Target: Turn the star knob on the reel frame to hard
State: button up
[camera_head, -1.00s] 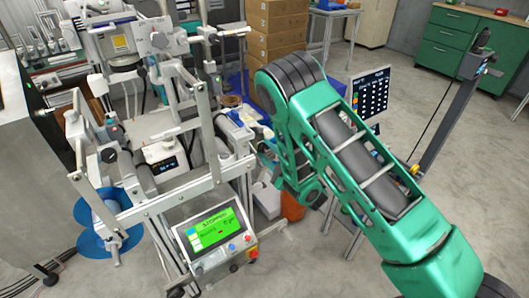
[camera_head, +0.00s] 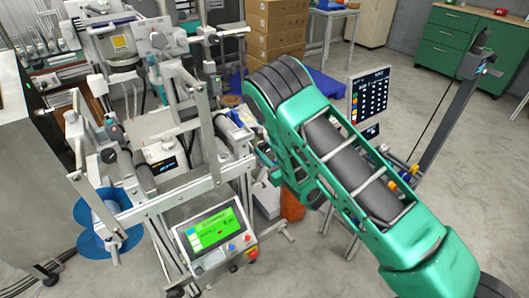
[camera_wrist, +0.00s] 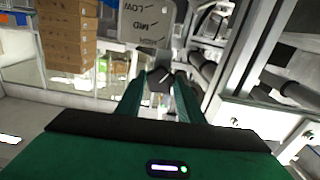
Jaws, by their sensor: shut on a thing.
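The dark star knob (camera_wrist: 159,77) shows in the wrist view, in front of a pale label plate (camera_wrist: 146,22). The knob's exact angle is hard to tell. In the head view the grey metal reel frame (camera_head: 188,200) stands at the left.
A control panel with a green screen (camera_head: 209,234) is fixed low on the frame's front. Blue reel discs (camera_head: 92,244) sit at its lower left. Cardboard boxes (camera_head: 277,25) are stacked behind. A dark chart board (camera_head: 369,98) stands right of my arm. Floor at far right is clear.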

jog(key=m, duration=0.6)
jog(key=shift+d+f+m, duration=0.2)
jog(key=shift+f+m, duration=0.05)
jog(key=shift+m, duration=0.05)
jog(key=m, duration=0.4)
jog(key=shift+m, duration=0.4)
jog(key=shift+s, duration=0.1)
jog(key=o, duration=0.9)
jog(key=shift+o, duration=0.8)
jog(key=shift+a+r, duration=0.1)
jog(key=shift+a, duration=0.05)
jog(key=v, duration=1)
jog(key=shift+s+d, duration=0.2)
jog(key=shift+d, duration=0.1)
